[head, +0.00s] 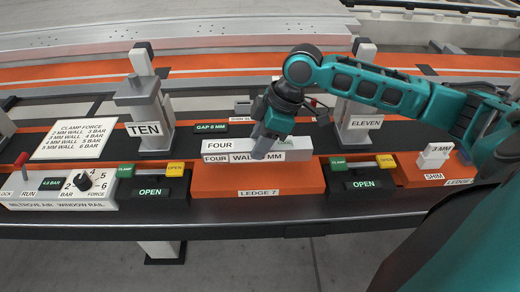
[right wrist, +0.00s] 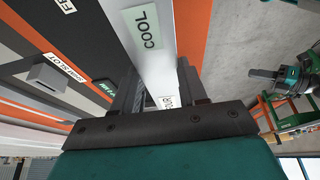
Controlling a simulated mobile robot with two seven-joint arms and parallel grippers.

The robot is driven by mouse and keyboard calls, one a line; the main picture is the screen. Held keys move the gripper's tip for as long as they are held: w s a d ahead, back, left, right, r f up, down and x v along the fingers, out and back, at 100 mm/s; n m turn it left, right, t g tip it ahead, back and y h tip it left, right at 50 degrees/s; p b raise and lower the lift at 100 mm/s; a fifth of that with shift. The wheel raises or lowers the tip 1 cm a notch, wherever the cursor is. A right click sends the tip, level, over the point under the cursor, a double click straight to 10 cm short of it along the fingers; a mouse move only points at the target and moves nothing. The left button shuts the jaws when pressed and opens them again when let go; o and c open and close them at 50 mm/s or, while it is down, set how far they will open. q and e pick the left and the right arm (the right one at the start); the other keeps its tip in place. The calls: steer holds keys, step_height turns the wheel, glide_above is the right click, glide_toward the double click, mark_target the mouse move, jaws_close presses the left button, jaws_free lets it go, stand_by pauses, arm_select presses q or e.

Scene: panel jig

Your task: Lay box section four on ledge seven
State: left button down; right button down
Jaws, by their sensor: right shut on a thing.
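Box section four (head: 296,150) is a pale grey bar marked FOUR, with a second label on its front whose wall figure is hidden by my gripper. It lies level along the back of ledge seven (head: 225,180), an orange block marked LEDGE 7; I cannot tell whether it touches the ledge. My right gripper (head: 262,148) is shut on the bar near its middle, coming from above. In the right wrist view the bar (right wrist: 158,75), with a COOL label, runs between the dark fingers (right wrist: 158,98). My left gripper is not in view.
Clamp post TEN (head: 145,108) stands left of the ledge and post ELEVEN (head: 358,115) right. Displays reading OPEN (head: 150,191) flank the ledge, with CLAMP and OPEN buttons above. A control box (head: 75,190) is at left, a white shim piece (head: 434,157) at right.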

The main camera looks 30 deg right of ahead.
step_height(320, 180, down, 3)
steer(key=shift+r, duration=0.2)
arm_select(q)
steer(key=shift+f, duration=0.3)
arm_select(e)
steer(key=c, duration=0.6)
jaws_free()
steer(key=shift+f, duration=0.1)
steer(key=p+v, duration=0.2)
steer(key=v, duration=1)
steer(key=shift+a, duration=0.1)
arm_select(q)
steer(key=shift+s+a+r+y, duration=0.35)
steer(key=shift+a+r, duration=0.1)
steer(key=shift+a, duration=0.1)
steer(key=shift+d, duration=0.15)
